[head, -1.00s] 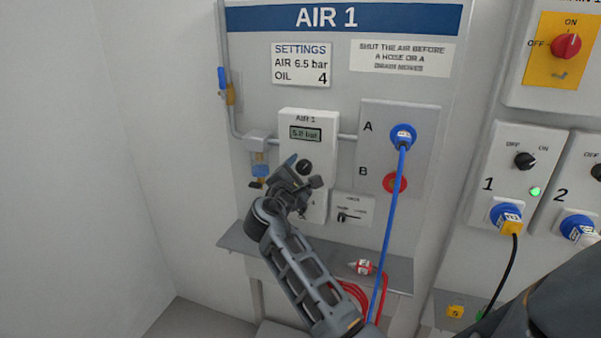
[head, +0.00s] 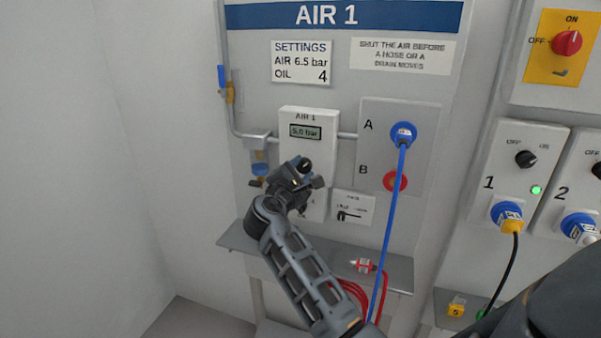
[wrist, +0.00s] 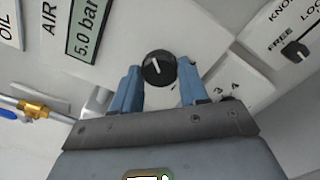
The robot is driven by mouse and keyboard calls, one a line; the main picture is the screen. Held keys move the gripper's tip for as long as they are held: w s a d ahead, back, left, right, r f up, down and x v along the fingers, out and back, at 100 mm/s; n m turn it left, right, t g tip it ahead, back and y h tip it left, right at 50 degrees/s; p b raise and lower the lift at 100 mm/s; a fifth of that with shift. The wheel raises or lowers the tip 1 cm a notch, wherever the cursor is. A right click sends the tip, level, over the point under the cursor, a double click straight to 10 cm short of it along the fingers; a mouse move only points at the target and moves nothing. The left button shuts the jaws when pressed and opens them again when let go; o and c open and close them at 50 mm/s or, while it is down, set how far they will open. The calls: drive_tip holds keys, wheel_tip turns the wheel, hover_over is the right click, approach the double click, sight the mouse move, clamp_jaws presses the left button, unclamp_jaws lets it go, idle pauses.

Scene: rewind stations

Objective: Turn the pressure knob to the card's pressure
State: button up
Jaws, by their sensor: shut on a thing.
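The black pressure knob (wrist: 159,68) with a white pointer line sits on the white AIR 1 regulator box (head: 318,125). The box's display (head: 305,131) reads 5.0 bar, and the display (wrist: 88,32) shows the same in the wrist view. The settings card (head: 301,64) reads AIR 6.5 bar, OIL 4. My gripper (wrist: 159,72) is shut on the knob, with one blue finger on each side of it. In the head view my gripper (head: 297,172) is in front of the box and hides its lower part.
A small FREE/LOCK selector (wrist: 295,51) labelled KNOB is beside the box. A blue hose (head: 391,220) hangs from port A, and port B has a red fitting (head: 395,182). A shelf (head: 398,272) juts out below. A blue-handled valve (head: 222,78) is at upper left.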

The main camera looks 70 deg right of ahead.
drive_tip(key=m+b, duration=0.1)
drive_tip(key=m, duration=0.1)
drive_tip(key=m+b, duration=0.3)
drive_tip(key=shift+f+m, duration=0.3)
drive_tip(key=shift+m, duration=0.1)
drive_tip(key=shift+r+m+b, duration=0.1)
drive_tip(key=shift+m+b, duration=1.85)
drive_tip(key=shift+m, duration=0.25)
drive_tip(key=o, duration=1.1)
drive_tip(key=shift+r, duration=0.1)
drive_tip(key=shift+c, duration=0.2)
drive_tip(key=shift+a, duration=0.1)
drive_tip(key=a, duration=0.7)
drive_tip(key=shift+s+a+b, duration=0.3)
drive_tip(key=shift+a, duration=0.05)
